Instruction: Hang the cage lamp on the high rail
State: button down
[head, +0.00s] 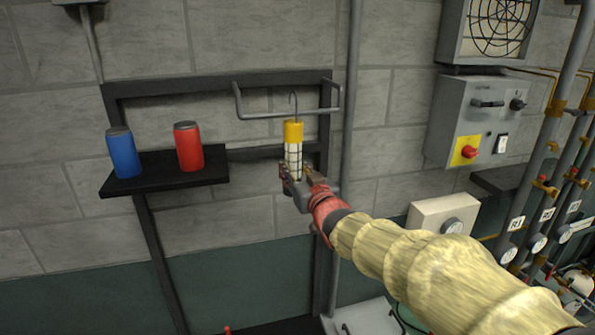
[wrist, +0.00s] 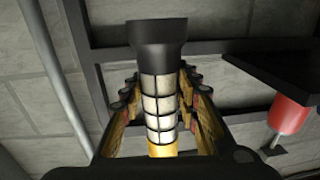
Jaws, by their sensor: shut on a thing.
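The cage lamp (head: 293,133) has a yellow cap, a pale caged body and a thin wire hook on top. It is upright in the head view. My gripper (head: 297,174) is shut around its lower body. The high rail (head: 262,116) is a grey bar standing out from a dark wall frame. The lamp's hook crosses the bar's line in the head view, with its curve above it; I cannot tell whether it is over the bar or apart from it. The wrist view shows the lamp (wrist: 158,95) inverted between the fingers, dark end up; its hook is hidden there.
A dark shelf (head: 150,181) on the left holds a blue can (head: 123,153) and a red can (head: 189,147). A vertical grey pipe (head: 349,90) runs just right of the frame. A control box (head: 470,120), gauges and pipes stand at the right.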

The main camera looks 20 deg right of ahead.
jog(key=shift+w+a+r, duration=0.1)
jog(key=shift+w, duration=0.3)
notch_tip(320, 180, down, 4)
jog(key=b, duration=0.4)
jog(key=c, duration=1.7)
grip_release()
jog(key=o, duration=0.5)
jog(key=shift+c, duration=0.2)
jog(key=shift+s, duration=0.1)
jog(key=shift+s, duration=0.1)
